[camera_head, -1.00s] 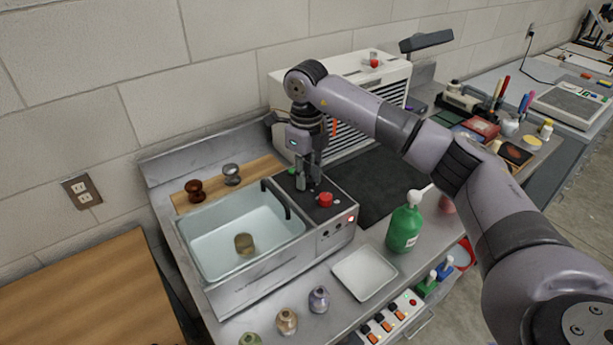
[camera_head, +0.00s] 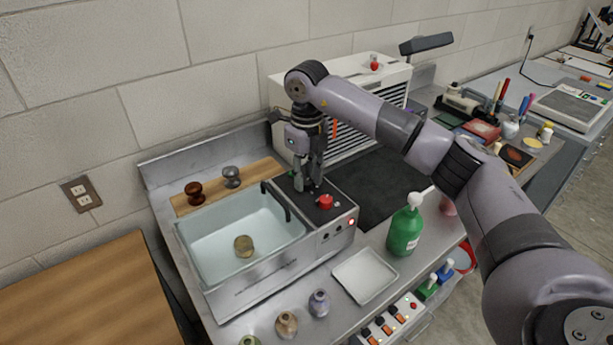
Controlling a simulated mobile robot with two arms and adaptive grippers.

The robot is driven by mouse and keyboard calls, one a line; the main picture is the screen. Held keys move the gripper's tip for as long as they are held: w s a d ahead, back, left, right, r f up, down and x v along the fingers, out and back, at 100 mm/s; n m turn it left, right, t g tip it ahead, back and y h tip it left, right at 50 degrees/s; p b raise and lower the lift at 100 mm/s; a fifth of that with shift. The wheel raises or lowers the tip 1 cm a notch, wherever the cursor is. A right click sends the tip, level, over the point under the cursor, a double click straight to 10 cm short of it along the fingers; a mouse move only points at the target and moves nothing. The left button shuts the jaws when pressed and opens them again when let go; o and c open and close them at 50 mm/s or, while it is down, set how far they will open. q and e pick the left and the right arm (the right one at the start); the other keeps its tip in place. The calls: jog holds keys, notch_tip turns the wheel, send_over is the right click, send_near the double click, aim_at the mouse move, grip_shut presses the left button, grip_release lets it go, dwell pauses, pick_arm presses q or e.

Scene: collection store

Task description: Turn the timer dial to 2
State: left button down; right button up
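A grey machine with a water-filled basin (camera_head: 215,235) stands on the bench against the wall. Its dark control top (camera_head: 340,206) bears a red knob (camera_head: 326,202) and, farther back, a small green part (camera_head: 291,172). My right gripper (camera_head: 307,186) points down onto this top, just behind the red knob and apart from it. Its fingers hide what lies under them, so I cannot make out a timer dial, its marks or whether the fingers grip it. My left gripper is not in view.
A small brassy object (camera_head: 243,246) lies in the basin. A white tray (camera_head: 364,276) and a green pump bottle (camera_head: 405,231) stand in front and to the right. Two knob-handled pieces stand on a wooden strip (camera_head: 209,192) behind the basin. A white slatted unit (camera_head: 345,72) stands behind my gripper.

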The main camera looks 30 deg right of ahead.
aim_at(307, 181)
jog(key=o, duration=0.3)
jog(key=shift+f, duration=0.1)
notch_tip(307, 181, up, 12)
dwell(0.6)
dwell(0.3)
